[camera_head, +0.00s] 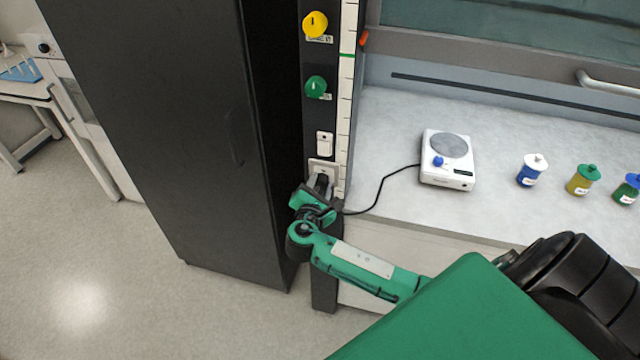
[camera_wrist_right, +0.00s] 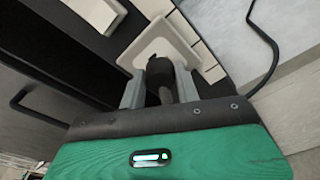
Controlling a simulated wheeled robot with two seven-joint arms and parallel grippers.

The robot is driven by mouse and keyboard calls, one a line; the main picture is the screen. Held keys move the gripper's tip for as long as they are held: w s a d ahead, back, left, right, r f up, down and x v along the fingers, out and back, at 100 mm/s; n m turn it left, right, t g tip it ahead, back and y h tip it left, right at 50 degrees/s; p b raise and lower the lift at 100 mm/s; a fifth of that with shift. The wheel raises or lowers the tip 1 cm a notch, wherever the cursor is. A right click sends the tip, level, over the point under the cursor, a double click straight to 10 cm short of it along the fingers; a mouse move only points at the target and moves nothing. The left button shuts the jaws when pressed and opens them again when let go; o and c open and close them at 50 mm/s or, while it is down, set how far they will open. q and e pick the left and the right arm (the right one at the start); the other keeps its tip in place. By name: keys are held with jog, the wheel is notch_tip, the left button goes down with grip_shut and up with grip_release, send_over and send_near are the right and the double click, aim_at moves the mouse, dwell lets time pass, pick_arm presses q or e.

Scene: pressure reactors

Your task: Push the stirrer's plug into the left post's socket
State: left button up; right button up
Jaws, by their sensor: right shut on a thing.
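The stirrer (camera_head: 447,160) is a white box with a round grey plate and a blue knob, standing on the bench. Its black cord (camera_head: 377,191) runs left to my right gripper (camera_head: 321,186). The right gripper is at the left post (camera_head: 323,118), shut on the black plug (camera_wrist_right: 161,78), which shows between its fingers in the right wrist view. The white socket plate (camera_wrist_right: 160,44) is directly in front of the plug. The plug's front end is against or very close to the socket; the contact itself is hidden. My left gripper is not in view.
A dark cabinet (camera_head: 170,110) stands left of the post. The post carries a yellow knob (camera_head: 315,24), a green knob (camera_head: 316,87) and a white switch (camera_head: 324,144). Blue (camera_head: 532,170), yellow (camera_head: 583,180) and green (camera_head: 627,189) bottles stand right on the bench.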

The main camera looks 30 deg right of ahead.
jog(key=shift+w+d, duration=0.4)
jog(key=shift+d, duration=0.05)
dwell(0.5)
jog(key=o, duration=1)
jog(key=b+v, duration=0.3)
jog(key=v, duration=1.1)
jog(key=shift+d, duration=0.1)
